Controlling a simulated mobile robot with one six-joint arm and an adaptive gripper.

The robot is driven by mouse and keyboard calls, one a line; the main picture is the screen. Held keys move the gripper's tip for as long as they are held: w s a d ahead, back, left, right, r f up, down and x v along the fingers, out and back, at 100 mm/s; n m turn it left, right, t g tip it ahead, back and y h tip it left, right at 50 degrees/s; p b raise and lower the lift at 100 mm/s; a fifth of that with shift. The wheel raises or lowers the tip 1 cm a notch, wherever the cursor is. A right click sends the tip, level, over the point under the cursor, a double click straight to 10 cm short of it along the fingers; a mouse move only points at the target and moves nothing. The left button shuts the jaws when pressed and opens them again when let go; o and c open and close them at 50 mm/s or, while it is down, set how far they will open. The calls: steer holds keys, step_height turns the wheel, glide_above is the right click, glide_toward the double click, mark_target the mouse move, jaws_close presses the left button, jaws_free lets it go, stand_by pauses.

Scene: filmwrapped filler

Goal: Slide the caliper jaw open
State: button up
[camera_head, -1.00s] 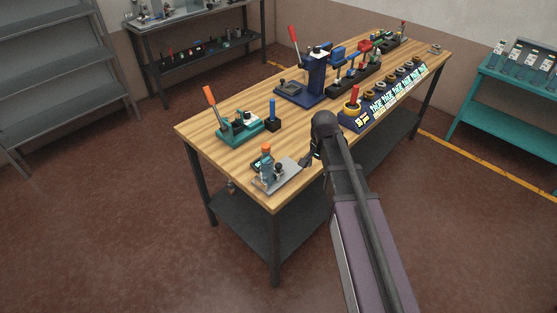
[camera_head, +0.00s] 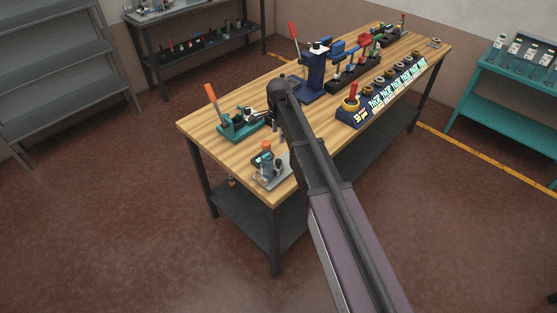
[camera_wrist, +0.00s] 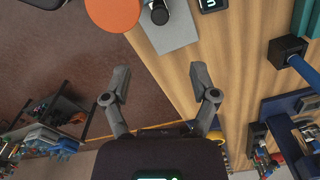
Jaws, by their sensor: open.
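A small dark device with a lit display (camera_head: 260,159) lies beside a grey plate fixture (camera_head: 284,176) with an orange-topped post (camera_head: 266,146) at the table's near corner. I cannot tell for sure which part is the caliper jaw. In the wrist view, the display device (camera_wrist: 213,4) is cut off at the top edge, next to the grey plate (camera_wrist: 173,38) and a large orange disc (camera_wrist: 112,14). My gripper (camera_wrist: 160,93) is open, with nothing between its fingers. In the head view, it is largely hidden by my arm, above the table between the fixture and the green press.
A green press with an orange handle (camera_head: 233,130) stands at the table's left. A blue press (camera_head: 313,72) and a row of rings on a dark blue stand (camera_head: 352,117) are farther back. Bare wood (camera_head: 205,128) shows along the left edge; racks stand behind.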

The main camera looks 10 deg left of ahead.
mark_target(278, 161)
steer(key=shift+f, duration=0.1)
step_height(278, 161, down, 14)
steer(key=b, duration=1.3)
steer(key=shift+r+b, duration=0.2)
steer(key=shift+b, duration=0.2)
